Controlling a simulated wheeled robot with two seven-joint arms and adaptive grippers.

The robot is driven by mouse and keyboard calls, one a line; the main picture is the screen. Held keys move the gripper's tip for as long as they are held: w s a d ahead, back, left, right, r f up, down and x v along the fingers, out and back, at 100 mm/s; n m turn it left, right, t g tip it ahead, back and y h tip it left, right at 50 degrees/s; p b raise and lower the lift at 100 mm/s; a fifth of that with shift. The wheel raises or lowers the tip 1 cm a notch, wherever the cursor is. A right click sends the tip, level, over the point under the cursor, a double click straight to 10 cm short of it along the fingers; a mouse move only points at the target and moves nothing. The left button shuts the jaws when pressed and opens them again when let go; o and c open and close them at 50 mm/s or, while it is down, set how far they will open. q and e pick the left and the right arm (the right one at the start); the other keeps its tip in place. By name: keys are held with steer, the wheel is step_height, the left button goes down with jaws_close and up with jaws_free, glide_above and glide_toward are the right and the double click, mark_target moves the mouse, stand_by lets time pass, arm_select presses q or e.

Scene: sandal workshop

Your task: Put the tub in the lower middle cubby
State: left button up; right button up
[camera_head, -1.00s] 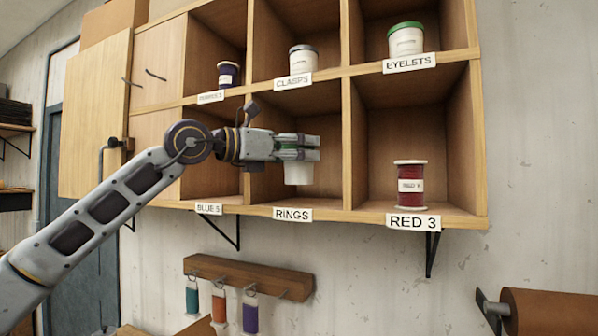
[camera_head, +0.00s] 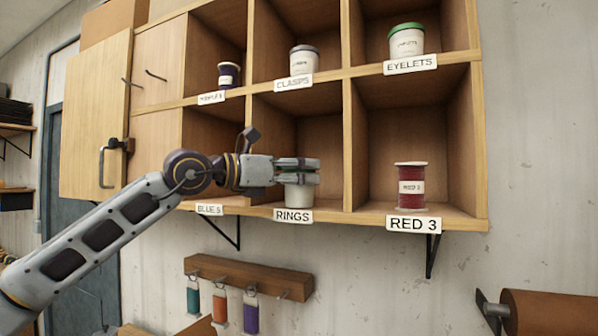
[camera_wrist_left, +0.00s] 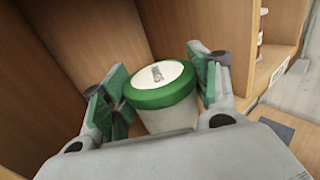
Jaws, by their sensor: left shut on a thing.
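The tub is white with a green lid. It shows in the head view (camera_head: 299,194) and in the left wrist view (camera_wrist_left: 162,87). My left gripper (camera_head: 312,171) is shut on the tub near its lid, with the fingers on either side. The tub is upright at the front of the lower middle cubby (camera_head: 330,185), just above the RINGS label. Its base is at or very near the cubby floor; I cannot tell whether it touches. The gripper hides much of the lid in the head view. My right gripper is not in view.
A red spool (camera_head: 411,187) stands in the lower right cubby. The upper cubbies hold a purple spool (camera_head: 228,75), a grey-lidded tub (camera_head: 304,60) and a green-lidded tub (camera_head: 406,41). Upright dividers flank the lower middle cubby. Several spools hang on a rail (camera_head: 245,275) below.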

arm_select(q)
steer(key=shift+f, duration=0.15)
steer(key=o, duration=1.3)
steer(key=shift+s+a+b, duration=0.3)
steer(key=shift+s+a, duration=0.05)
steer(key=shift+a, duration=0.15)
steer(key=shift+b+v, duration=1.45)
steer(key=shift+v, duration=3.9)
steer(key=shift+s, duration=0.1)
